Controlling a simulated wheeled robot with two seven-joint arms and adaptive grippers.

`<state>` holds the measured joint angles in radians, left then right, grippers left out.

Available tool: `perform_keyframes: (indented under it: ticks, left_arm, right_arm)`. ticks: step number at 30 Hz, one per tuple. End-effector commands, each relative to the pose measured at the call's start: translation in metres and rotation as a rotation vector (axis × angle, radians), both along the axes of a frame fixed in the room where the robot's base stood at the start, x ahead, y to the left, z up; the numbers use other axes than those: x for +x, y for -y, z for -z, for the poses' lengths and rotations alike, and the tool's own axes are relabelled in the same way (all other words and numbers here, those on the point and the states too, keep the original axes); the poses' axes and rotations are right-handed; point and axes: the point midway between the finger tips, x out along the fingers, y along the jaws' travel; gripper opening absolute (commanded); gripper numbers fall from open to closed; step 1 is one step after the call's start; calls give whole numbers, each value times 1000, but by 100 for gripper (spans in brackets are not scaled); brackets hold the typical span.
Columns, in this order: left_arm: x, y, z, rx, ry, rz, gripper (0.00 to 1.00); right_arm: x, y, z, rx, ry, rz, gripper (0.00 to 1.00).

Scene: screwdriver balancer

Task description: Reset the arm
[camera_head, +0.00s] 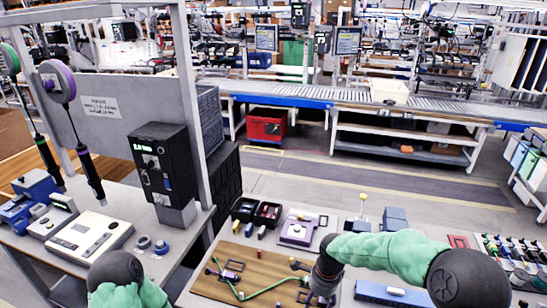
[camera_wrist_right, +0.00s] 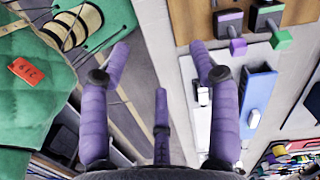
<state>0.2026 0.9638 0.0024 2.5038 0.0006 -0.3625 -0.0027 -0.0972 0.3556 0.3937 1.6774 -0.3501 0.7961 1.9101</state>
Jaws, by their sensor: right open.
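My right gripper (camera_head: 322,290) hangs low over the bench at the bottom centre of the head view, at the end of my green-sleeved right arm. In the right wrist view its purple fingers (camera_wrist_right: 160,68) are spread apart with nothing between them. My left arm shows only as a dark joint and green sleeve at the bottom left of the head view; its gripper is out of frame. Two screwdrivers hang at the left: one (camera_head: 90,178) below a purple balancer reel (camera_head: 58,82), the other (camera_head: 48,158) below a green reel (camera_head: 9,60). Both are apart from my grippers.
A wooden work board (camera_head: 225,290) with a green cable (camera_head: 262,291) lies left of my right gripper. A black control box (camera_head: 162,165) and grey frame post (camera_head: 188,100) stand between the left bench and it. A blue tray (camera_head: 395,294) lies under my right arm. Open floor lies behind.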

Motion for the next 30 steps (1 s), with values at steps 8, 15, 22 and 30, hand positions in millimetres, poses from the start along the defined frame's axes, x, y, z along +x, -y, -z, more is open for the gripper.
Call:
perform_keyframes:
  ticks: [8, 15, 22, 30]
  left_arm:
    - [0, 0, 0, 0, 1, 0, 40]
    - [0, 0, 0, 0, 1, 0, 40]
    - [0, 0, 0, 0, 0, 0, 40]
    - [0, 0, 0, 0, 1, 0, 40]
  right_arm:
    - [-38, -10, 82, 119, 14, -301, 62]
    - [-95, -18, 155, 229, 99, -621, 62]
    - [-155, -21, 203, 267, 199, -890, 62]
    - [-211, -19, 228, 248, 276, -1128, 62]
